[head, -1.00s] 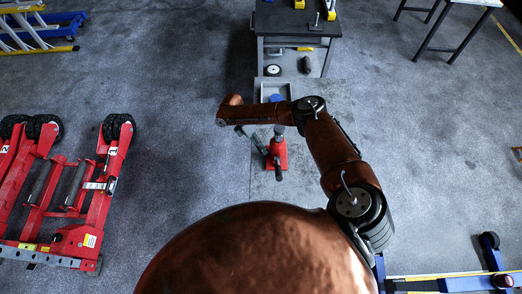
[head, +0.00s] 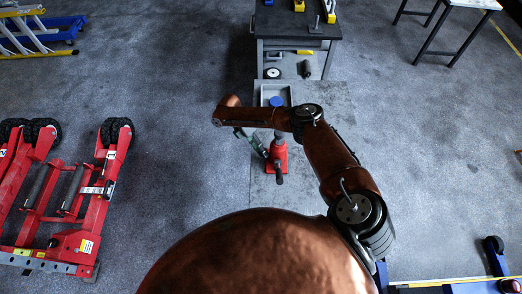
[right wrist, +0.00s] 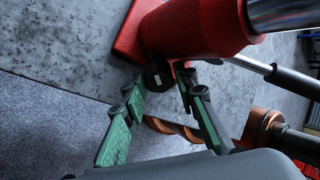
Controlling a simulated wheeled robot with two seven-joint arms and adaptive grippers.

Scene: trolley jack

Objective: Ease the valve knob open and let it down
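The red jack (head: 281,152) stands on a grey slab, partly covered by my right forearm in the head view. Its red body (right wrist: 195,28) fills the top of the right wrist view, tilted in the picture. A round black valve knob (right wrist: 158,76) with a small pale mark sticks out low on that body. My right gripper (right wrist: 160,84) is open, with one green-and-black finger on either side of the knob. I cannot tell whether either fingertip touches it. In the head view my right gripper (head: 259,147) is at the jack's left side. My left gripper is out of view.
A grey tray (head: 264,92) with a blue item (head: 277,101) lies behind the jack. A dark workbench (head: 290,25) stands farther back. Red wheeled equipment (head: 75,200) is on the left floor. A metal bar (right wrist: 265,68) runs beside the jack body.

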